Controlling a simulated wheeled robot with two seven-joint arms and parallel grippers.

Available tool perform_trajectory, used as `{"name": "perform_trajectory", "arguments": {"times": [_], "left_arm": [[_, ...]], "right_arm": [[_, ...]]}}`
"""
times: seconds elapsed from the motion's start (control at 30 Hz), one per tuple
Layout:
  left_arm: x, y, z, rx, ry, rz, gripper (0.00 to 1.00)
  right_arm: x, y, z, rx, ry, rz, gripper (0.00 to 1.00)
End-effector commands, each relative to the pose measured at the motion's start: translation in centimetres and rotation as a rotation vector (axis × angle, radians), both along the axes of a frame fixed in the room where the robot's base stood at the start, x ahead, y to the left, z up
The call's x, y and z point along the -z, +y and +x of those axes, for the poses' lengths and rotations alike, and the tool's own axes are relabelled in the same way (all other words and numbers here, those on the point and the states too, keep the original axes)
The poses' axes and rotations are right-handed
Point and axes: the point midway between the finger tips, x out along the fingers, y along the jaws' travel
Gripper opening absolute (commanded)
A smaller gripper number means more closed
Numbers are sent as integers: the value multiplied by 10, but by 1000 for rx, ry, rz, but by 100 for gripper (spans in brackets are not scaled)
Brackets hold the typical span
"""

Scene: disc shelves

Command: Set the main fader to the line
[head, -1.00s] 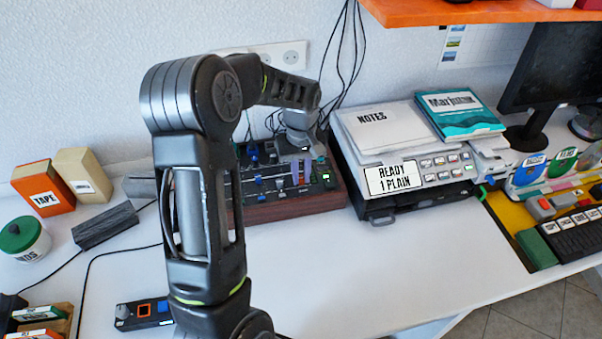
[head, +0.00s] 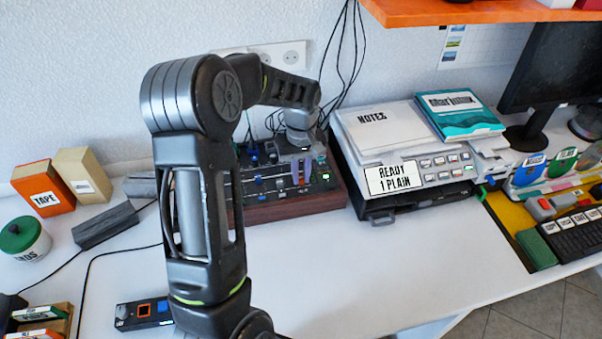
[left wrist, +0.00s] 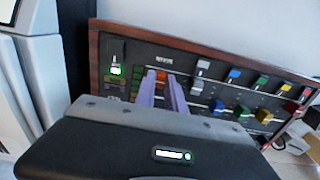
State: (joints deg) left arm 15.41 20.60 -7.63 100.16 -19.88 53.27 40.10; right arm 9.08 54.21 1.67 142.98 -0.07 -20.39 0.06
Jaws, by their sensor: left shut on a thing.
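The mixer (head: 285,211), a dark panel in a reddish-brown wooden case, stands against the wall. It also shows in the left wrist view (left wrist: 135,47). My left gripper (head: 301,178) reaches down onto its right part. In the left wrist view, the purple fingers (left wrist: 163,88) are shut on an orange-red fader cap (left wrist: 161,77), under a small label too blurred to read, which I take for the main fader. The fingers hide most of the cap and its slot; I cannot make out the line. My right gripper is not in view.
Other fader caps, such as a white one (left wrist: 203,64) and a blue one (left wrist: 217,106), sit beside the fingers. A printer-like machine (head: 400,165) stands close on the mixer's right. Cables hang behind.

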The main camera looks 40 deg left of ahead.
Motion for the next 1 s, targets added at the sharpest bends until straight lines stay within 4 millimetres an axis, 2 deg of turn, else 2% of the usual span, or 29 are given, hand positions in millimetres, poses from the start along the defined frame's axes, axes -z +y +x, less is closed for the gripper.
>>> {"name": "perform_trajectory", "arguments": {"times": [0.3,0.57,0.6,0.83,1.0], "left_arm": [[-1,29,24,-1,-2,1,0],[-1,30,25,0,-3,0,0],[-1,30,25,0,-3,0,16],[0,30,24,0,-1,0,35],[0,30,24,0,-1,1,36]], "right_arm": [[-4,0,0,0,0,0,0],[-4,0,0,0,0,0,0],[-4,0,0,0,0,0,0],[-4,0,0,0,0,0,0],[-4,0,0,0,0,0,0]]}}
